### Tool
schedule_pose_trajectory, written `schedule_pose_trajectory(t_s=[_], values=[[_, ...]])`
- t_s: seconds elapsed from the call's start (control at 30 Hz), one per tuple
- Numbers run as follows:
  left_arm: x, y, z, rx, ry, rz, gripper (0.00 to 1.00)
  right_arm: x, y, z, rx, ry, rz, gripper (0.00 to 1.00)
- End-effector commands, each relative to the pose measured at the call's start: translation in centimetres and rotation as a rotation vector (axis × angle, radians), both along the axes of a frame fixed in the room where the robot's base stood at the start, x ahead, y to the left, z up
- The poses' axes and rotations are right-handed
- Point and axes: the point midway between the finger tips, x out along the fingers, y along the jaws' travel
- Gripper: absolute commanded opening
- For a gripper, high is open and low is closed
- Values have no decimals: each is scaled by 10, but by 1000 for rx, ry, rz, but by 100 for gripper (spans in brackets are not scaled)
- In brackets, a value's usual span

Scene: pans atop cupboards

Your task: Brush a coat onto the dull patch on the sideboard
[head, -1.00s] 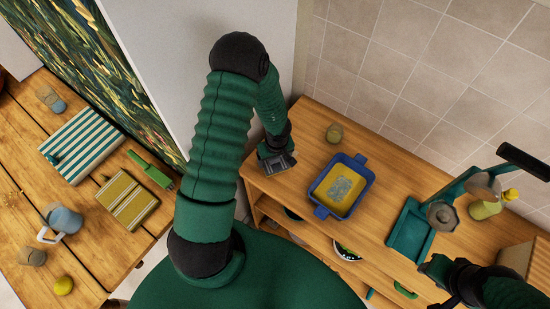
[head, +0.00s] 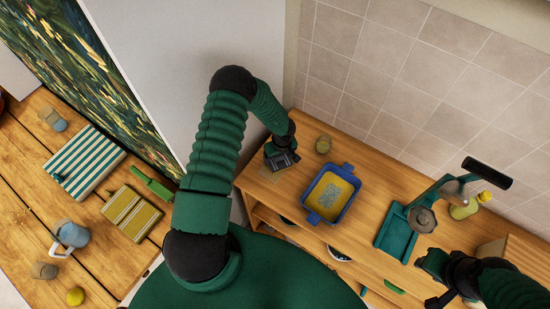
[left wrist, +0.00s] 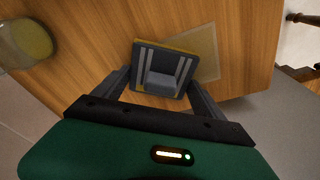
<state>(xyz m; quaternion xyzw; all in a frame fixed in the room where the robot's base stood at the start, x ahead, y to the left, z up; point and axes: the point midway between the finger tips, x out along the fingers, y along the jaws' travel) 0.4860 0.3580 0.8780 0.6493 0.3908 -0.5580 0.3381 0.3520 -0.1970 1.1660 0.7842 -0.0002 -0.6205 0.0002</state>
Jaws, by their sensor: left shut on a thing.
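My left gripper (head: 281,160) is shut on a grey square pad tool with a yellow edge (left wrist: 160,72), held low at the left end of the wooden sideboard (head: 290,207). The dull patch (left wrist: 206,52) is a pale square on the sideboard top, partly hidden by the tool in the left wrist view; part of it shows just left of the gripper in the head view (head: 268,174). I cannot tell whether the tool touches the wood. A blue tray (head: 346,212) with a yellow inside and grey middle stands right of the gripper. My right gripper (head: 430,264) is near the sideboard's front right; its jaws are unclear.
A small glass jar (head: 323,145) stands close behind and right of my left gripper. A teal stand (head: 393,232) and a yellow-capped bottle (head: 463,209) are farther right. A wooden table (head: 20,190) with cloths and a jug is at left.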

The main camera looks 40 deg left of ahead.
Motion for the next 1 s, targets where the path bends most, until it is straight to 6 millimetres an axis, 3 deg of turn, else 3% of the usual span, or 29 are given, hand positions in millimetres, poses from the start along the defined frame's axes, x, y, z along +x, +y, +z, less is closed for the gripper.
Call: schedule_pose_trajectory(t_s=[0.17,0.5,0.67,1.0], values=[[5,1,-1,0,2,0,49,0,0,3,0,1,0,36],[-32,-3,0,2,2,-3,49,0,0,7,0,1,0,36],[-39,-4,0,0,1,0,49,0,0,6,0,1,0,36],[-69,-7,-6,1,1,-1,49,0,0,-25,0,2,0,36]])
